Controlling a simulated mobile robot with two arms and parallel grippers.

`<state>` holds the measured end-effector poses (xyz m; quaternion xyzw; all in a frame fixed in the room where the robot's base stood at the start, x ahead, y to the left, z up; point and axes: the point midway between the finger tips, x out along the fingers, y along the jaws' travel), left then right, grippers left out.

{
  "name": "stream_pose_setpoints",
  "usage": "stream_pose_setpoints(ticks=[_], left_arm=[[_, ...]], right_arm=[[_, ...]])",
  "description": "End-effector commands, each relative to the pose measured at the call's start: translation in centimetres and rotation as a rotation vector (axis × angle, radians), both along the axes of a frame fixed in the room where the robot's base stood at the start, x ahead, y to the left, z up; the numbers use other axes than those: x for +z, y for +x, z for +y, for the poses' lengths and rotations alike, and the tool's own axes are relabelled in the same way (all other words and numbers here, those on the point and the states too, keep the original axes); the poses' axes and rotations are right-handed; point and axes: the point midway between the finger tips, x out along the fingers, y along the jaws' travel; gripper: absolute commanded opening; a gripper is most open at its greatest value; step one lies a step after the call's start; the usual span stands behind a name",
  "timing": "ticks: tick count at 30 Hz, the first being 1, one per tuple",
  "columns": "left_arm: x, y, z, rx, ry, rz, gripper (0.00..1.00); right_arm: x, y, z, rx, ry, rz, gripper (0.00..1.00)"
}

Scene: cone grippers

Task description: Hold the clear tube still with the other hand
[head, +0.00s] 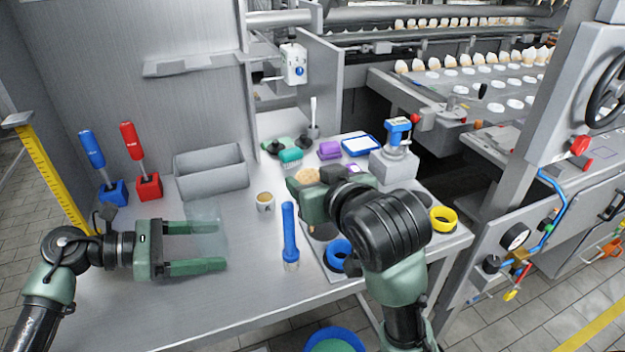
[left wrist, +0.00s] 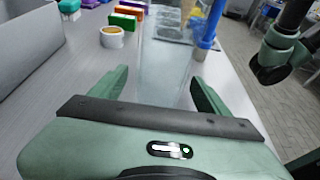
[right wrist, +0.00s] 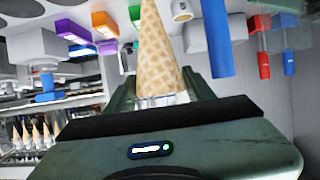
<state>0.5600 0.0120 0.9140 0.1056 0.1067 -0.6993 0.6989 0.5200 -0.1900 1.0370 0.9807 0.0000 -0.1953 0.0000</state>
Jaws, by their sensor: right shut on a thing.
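The clear tube (head: 208,217) is see-through and faint, at the left middle of the table. It is between the spread fingers of my left gripper (head: 222,246). In the left wrist view the clear tube (left wrist: 166,62) reaches away between the same fingers (left wrist: 158,78), which look open; whether either one touches it I cannot tell. My right gripper (head: 305,190) is shut on a wafer cone (right wrist: 160,50). Only part of the cone (head: 309,174) shows in the head view, as the gripper and arm hide the rest.
A blue tube (head: 290,235) stands right of the clear tube, and a small tub (head: 265,201) is behind it. A grey bin (head: 211,175) and blue (head: 92,150) and red (head: 132,141) handled tools stand at the back left. The table's front left is clear.

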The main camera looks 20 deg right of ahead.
Motion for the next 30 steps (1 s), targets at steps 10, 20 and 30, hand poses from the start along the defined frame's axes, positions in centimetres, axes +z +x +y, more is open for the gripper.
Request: stream_pose_setpoints(ticks=[10, 20, 30], left_arm=[[0.1, 0.0, 0.0, 0.001, -0.001, -0.001, 0.77], [0.2, 0.0, 0.2, 0.001, -0.001, -0.001, 0.77], [0.5, 0.1, 1.4, 0.001, -0.001, -0.003, 0.77]], right_arm=[[0.0, 0.0, 0.0, 0.000, 0.000, 0.000, 0.37], [0.0, 0.0, 0.0, 0.000, 0.000, 0.000, 0.37], [0.0, 0.0, 0.0, 0.000, 0.000, 0.000, 0.37]])
